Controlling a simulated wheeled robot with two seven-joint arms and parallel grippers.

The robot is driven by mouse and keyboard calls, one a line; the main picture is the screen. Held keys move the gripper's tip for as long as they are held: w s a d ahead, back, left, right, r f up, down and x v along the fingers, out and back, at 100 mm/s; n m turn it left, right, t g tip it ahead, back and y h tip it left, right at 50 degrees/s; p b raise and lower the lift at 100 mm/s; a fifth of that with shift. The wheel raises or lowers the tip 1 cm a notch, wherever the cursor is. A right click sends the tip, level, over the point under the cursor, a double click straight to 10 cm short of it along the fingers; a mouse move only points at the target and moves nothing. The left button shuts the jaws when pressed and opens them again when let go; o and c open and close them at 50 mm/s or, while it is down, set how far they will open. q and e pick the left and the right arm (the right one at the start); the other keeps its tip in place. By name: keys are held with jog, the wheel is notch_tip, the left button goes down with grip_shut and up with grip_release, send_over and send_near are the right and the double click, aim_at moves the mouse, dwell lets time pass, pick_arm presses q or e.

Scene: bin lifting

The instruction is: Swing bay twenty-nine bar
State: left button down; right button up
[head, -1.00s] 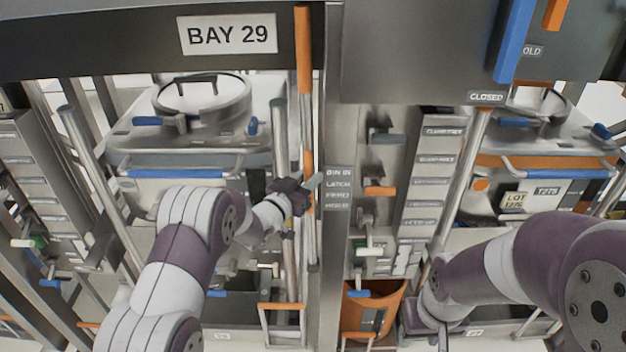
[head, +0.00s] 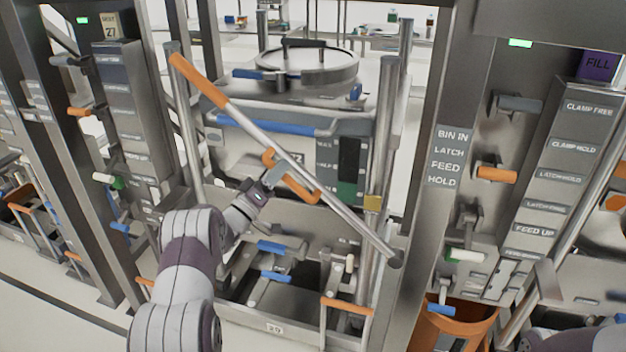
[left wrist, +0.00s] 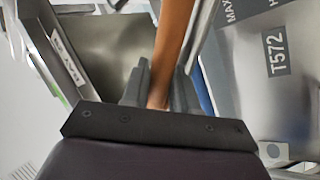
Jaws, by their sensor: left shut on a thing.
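The bay bar (head: 330,204) is a long metal bar with an orange sleeve (head: 197,80) at its upper left end. It slants across the front of the bay, down to a pivot end (head: 396,258) at the post on the right. An orange loop handle (head: 312,188) sits about midway along it. My left gripper (head: 273,174) is at this handle, shut on it; in the left wrist view the orange handle (left wrist: 172,50) runs between the fingers (left wrist: 158,92). Behind the bar stands a lidded metal bin (head: 300,90) with a blue front rail. My right gripper is out of view.
A post with bin in, latch, feed and hold labels (head: 446,158) stands right of the bay. Beside it are levers, including an orange-gripped one (head: 496,173). An orange container (head: 452,322) is below. A small 29 label (head: 274,327) is on the low front frame.

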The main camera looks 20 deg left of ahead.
pick_arm(q)
jog(key=a+f+n+t+y+b, duration=0.1)
jog(key=a+f+n+y+b, duration=0.2)
jog(key=f+b, duration=0.3)
jog(key=a+f+n+t+y+b, duration=0.1)
jog(key=a+f+n+y+b, duration=0.2)
jog(key=f, duration=0.9)
jog(key=a+f+n+t+y+b, duration=0.1)
jog(key=a+f+n+y+b, duration=0.2)
jog(key=f+n+b, duration=0.5)
jog(key=f+b, duration=0.1)
jog(key=b, duration=0.2)
jog(key=shift+a+f+t, duration=0.3)
jog(key=shift+a+f, duration=0.1)
jog(key=shift+s+f, duration=0.1)
jog(key=shift+f, duration=0.1)
jog(key=c, duration=1)
grip_release()
jog(key=shift+r, duration=0.1)
jog(key=p+v, duration=0.1)
jog(key=v, duration=1.1)
jog(key=shift+s, duration=0.35)
